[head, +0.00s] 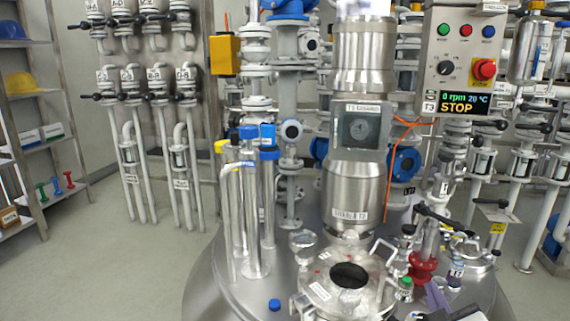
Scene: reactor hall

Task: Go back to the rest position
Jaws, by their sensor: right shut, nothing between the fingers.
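My right gripper (437,300) shows in part at the bottom edge of the head view, right of the round hatch on the reactor top. It is shut, with nothing seen between its fingers. It is low in the picture, near the red valve fitting (422,268) and a small bottle with a green cap (405,289). Most of my right arm is cut off by the picture edge. My left gripper is not in view.
The steel reactor (215,285) fills the bottom centre, with its stirrer drive (352,190), open-looking hatch (318,292) and upright pipes. A control box (462,50) reading STOP hangs upper right. A blue cap (274,305) lies on the reactor. Shelves (45,120) stand left; floor between is clear.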

